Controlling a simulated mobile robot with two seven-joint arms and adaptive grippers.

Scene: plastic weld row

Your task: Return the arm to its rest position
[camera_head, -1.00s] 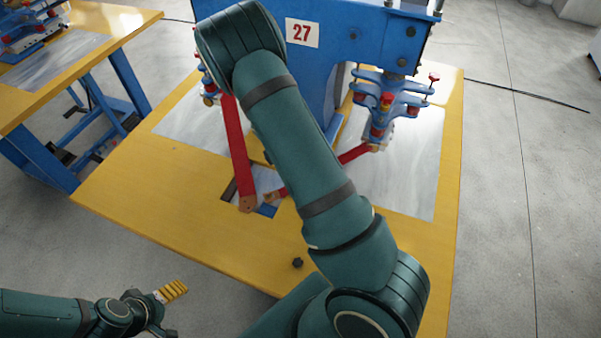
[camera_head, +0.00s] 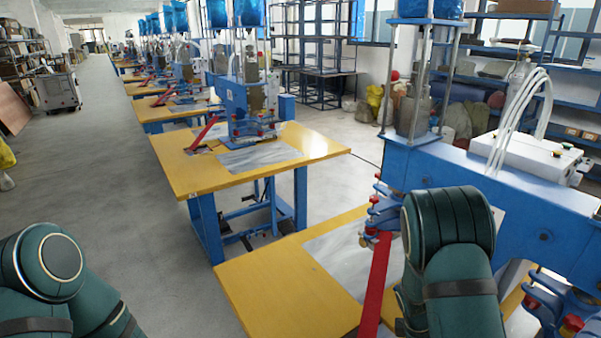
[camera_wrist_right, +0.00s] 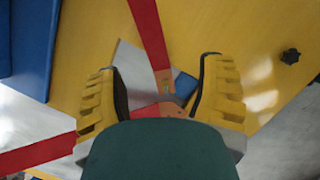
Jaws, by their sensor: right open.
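My right arm (camera_head: 450,265) rises in front of the nearest welding machine in the head view, and its gripper is hidden there. In the right wrist view, my right gripper (camera_wrist_right: 160,92) is open, with ribbed yellow finger pads spread wide. It is above the yellow table (camera_wrist_right: 270,50), and nothing is seen held in it. A red bar (camera_wrist_right: 148,35) and a small wooden-coloured end piece (camera_wrist_right: 168,105) show between the fingers. My left arm (camera_head: 60,285) shows at the lower left of the head view; its gripper is out of frame.
The nearest blue machine (camera_head: 425,170) stands on the near yellow table (camera_head: 265,285), with a red bar (camera_head: 375,285) beside my right arm. Another yellow table (camera_head: 180,165) stands beyond. A black knob (camera_wrist_right: 290,56) is on the table. Open floor (camera_head: 110,195) lies left.

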